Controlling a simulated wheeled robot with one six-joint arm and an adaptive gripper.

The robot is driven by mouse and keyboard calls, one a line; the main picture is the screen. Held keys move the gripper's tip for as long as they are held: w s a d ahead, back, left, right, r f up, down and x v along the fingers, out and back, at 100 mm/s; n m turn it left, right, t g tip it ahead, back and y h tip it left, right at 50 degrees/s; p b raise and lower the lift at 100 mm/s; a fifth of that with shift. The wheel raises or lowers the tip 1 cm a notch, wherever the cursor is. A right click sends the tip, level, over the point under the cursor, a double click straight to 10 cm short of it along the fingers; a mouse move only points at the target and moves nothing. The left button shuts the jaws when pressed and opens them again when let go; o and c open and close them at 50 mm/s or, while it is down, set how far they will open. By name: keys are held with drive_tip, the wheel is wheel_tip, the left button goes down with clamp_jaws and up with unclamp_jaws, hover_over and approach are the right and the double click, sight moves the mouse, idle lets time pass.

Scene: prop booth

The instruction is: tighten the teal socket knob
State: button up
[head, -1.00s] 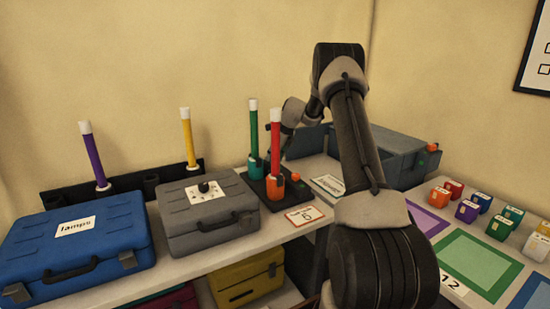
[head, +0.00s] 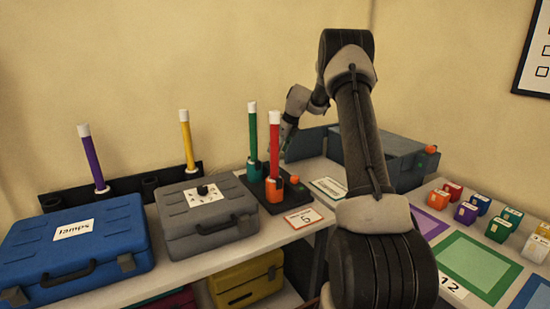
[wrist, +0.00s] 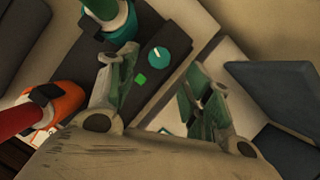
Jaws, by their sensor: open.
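The teal socket (wrist: 120,27) holds the green baton upright; in the head view the teal socket (head: 254,170) stands at the back of the black base. In the wrist view a round teal knob (wrist: 156,57) with a white pointer line sits on the black base, beside a small bright green square (wrist: 140,79). My gripper (wrist: 163,62) is open and empty, its two fingers apart, with the knob showing between their tips. I cannot tell how high the tips are above it. In the head view my gripper (head: 284,141) is small behind the red baton and the knob is not clear.
The orange socket (head: 296,190) with the red baton (head: 274,146) stands close by on the same base. A grey case (head: 210,222), a blue lamps case (head: 85,250) and an open grey-blue case (head: 385,160) surround it. Small coloured blocks lie at right.

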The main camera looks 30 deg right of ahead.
drive_tip(key=v, duration=0.5)
drive_tip(key=shift+s+r, duration=0.15)
drive_tip(key=shift+r, duration=0.2)
